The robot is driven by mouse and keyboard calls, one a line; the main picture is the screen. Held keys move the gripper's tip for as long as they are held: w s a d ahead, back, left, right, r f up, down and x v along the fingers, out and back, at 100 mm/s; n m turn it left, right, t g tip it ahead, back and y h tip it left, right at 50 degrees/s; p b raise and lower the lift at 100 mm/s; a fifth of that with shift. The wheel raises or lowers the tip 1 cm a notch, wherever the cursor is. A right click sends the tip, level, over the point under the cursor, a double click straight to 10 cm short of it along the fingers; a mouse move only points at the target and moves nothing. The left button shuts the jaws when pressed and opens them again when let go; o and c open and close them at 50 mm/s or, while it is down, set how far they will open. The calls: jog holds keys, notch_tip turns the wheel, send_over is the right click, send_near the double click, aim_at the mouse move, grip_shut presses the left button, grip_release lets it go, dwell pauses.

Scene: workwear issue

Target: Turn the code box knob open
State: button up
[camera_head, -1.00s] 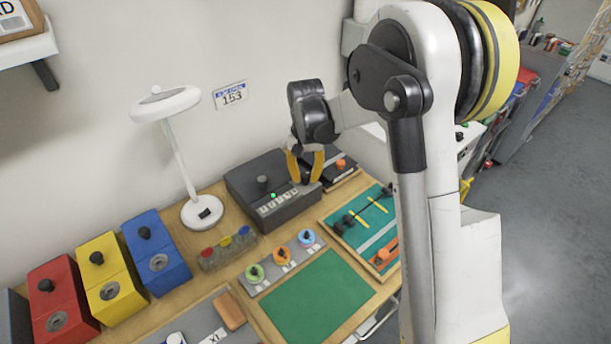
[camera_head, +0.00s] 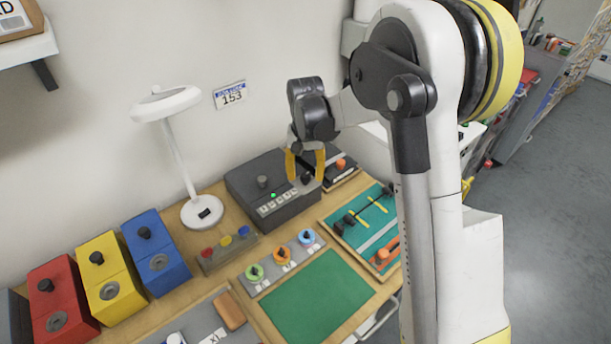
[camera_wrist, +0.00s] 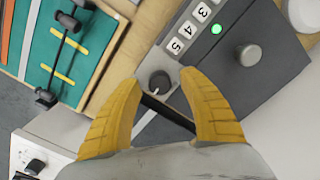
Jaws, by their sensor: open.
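The dark grey code box (camera_head: 245,187) stands on the bench against the wall. Numbered white keys and a lit green lamp (camera_head: 273,195) are on its sloped front, and a grey lid knob (camera_head: 263,182) is on top. A small black round knob (camera_wrist: 160,82) sits beside the number keys in the wrist view. My gripper (camera_head: 305,180) is open above the box's right end. The black knob shows between its yellow fingertips (camera_wrist: 159,78), with space on both sides. The knob's exact angle is too small to tell. The lid looks closed.
A teal tool tray (camera_head: 372,222) lies right of the box, and a black case (camera_head: 345,178) stands close behind my gripper. A white lamp (camera_head: 200,210) stands to the left. A row of coloured rings (camera_head: 283,255) and a green mat (camera_head: 315,300) lie in front.

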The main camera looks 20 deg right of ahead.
aim_at(306, 174)
notch_tip(306, 174, up, 12)
jog(key=shift+f, duration=0.25)
dwell(0.3)
jog(key=s+r+n+t, duration=0.25)
jog(key=s+r, duration=0.35)
jog(key=s, duration=0.7)
jog(key=s+f+n+t+b, duration=0.1)
jog(key=s+f+t, duration=0.3)
jog(key=s, duration=0.8)
jog(key=shift+t, duration=0.35)
